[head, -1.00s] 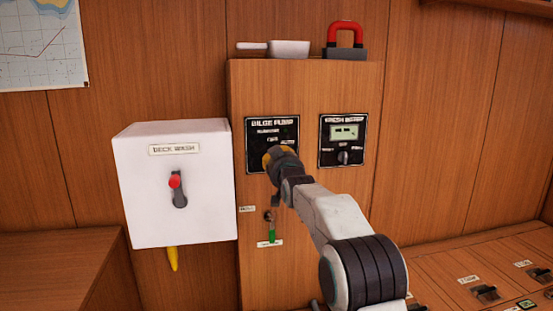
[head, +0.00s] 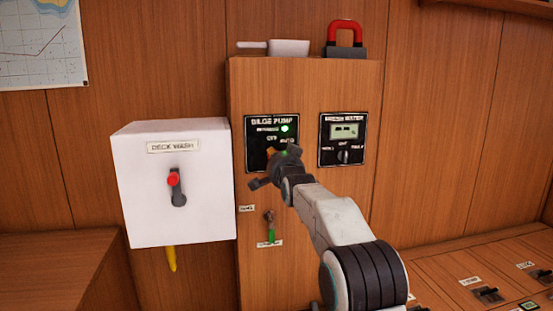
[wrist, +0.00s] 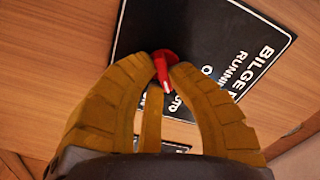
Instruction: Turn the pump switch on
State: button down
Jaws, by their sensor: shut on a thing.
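The black bilge pump panel (head: 257,130) is on the front of the wooden cabinet, with a green lamp lit beside its "running" label. My gripper (head: 275,157) is in front of the lower part of this panel and hides the switch in the head view. In the wrist view, the pump switch (wrist: 163,72) is a red knob with a white mark. The yellow fingers of my gripper (wrist: 163,65) are shut on it from both sides. The panel looks tilted in the wrist view, and part of its lettering is covered by a finger.
A fresh water panel (head: 343,139) with its own knob is just right. A white deck wash box (head: 135,205) with a red-tipped lever stands at left. A small green-handled valve (head: 270,234) is below my gripper. A red-handled object (head: 345,36) sits on the cabinet.

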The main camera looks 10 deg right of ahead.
jog(key=shift+a+f+m, duration=0.1)
jog(key=shift+m, duration=3.5)
jog(key=c, duration=1.2)
grip_release()
jog(key=shift+s, duration=0.1)
jog(key=shift+s, duration=5.9)
